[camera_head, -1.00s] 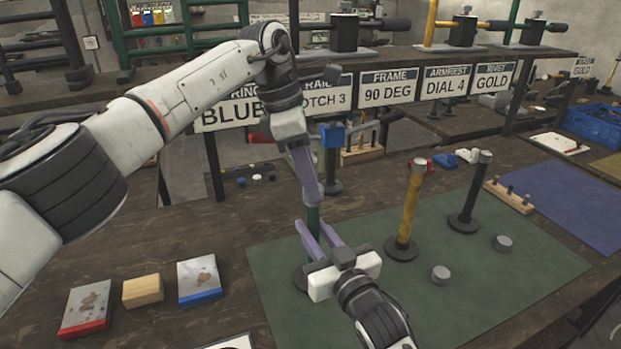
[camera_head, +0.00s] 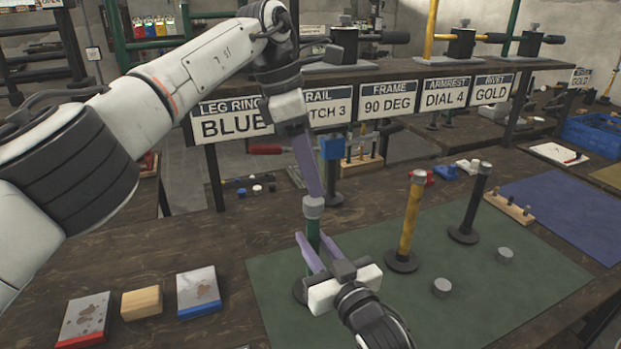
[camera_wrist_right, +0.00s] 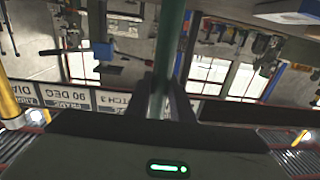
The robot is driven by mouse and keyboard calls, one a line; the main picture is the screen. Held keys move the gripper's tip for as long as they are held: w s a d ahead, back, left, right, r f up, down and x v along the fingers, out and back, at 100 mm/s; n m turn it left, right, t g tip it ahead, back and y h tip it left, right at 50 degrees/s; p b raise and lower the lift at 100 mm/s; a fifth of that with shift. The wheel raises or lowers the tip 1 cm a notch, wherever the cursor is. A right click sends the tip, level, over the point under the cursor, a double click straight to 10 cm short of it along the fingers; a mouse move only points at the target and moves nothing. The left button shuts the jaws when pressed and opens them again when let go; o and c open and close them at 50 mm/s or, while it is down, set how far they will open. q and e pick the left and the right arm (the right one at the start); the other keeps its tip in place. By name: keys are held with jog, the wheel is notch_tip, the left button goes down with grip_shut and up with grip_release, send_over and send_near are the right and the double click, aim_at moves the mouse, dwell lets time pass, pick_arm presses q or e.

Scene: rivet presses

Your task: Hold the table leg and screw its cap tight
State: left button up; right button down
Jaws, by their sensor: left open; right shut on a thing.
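A green table leg (camera_head: 313,234) stands upright on the green mat, its dark round base partly hidden behind my right gripper. A grey cap (camera_head: 313,206) sits on its top; I cannot tell how tight it is. My right gripper (camera_head: 311,252) is shut on the green leg below the cap. The leg also shows between the fingers in the right wrist view (camera_wrist_right: 166,60). My left gripper (camera_head: 314,190) is open, pointing down just above the cap. Only one of its purple fingers shows clearly.
A yellow leg (camera_head: 409,225) and a black leg (camera_head: 473,205), both capped, stand to the right. Two loose grey caps (camera_head: 442,287) (camera_head: 504,253) lie on the green mat (camera_head: 480,320). A wooden block (camera_head: 142,303) lies between two cards at left. A signed shelf (camera_head: 386,103) stands behind.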

jog(key=shift+f, duration=0.1)
pick_arm(q)
jog(key=o, duration=0.6)
jog(key=shift+v, duration=1.3)
jog(key=shift+a+r, duration=0.2)
jog(key=a, duration=0.7)
jog(key=s+a, duration=0.1)
jog(key=a, duration=0.3)
jog(key=shift+s+a, duration=0.15)
jog(key=shift+a, duration=0.2)
pick_arm(e)
jog(key=c, duration=1.5)
grip_release()
